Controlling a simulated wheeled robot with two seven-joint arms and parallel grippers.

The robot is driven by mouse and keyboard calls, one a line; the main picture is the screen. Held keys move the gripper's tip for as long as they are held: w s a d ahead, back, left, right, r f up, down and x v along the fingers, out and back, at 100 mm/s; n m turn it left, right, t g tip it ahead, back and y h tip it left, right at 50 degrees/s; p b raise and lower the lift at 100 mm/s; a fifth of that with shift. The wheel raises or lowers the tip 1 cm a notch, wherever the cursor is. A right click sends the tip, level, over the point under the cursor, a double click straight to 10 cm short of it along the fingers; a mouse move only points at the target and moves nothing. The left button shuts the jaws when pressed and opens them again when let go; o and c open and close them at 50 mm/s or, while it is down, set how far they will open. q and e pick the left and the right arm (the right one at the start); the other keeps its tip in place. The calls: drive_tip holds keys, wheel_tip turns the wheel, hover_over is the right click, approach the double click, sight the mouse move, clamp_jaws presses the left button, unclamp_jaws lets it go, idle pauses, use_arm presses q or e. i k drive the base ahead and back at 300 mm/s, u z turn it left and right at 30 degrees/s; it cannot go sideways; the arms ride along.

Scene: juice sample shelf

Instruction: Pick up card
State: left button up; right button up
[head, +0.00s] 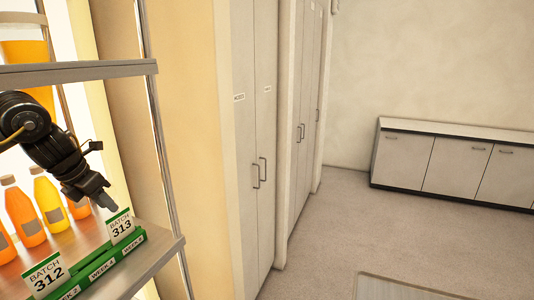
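A white card with a green top band reading "BATCH 313" (122,227) stands upright at the right part of the shelf's front edge. A similar card reading "BATCH 312" (46,276) stands to its left. My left gripper (110,206) reaches in from the left and points down at the upper left corner of the 313 card. Its fingertips look very close to the card; I cannot tell if they touch it. The gap between the fingers is not clear. My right gripper is not in view.
A green label strip (117,260) with "WEEK" labels runs along the shelf front. Orange and yellow bottles (49,203) stand behind, close to my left arm. A metal upper shelf (80,72) is above the arm. Tall cabinets (254,130) and open floor lie right.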

sight(44, 278)
drive_tip(key=k, duration=1.45)
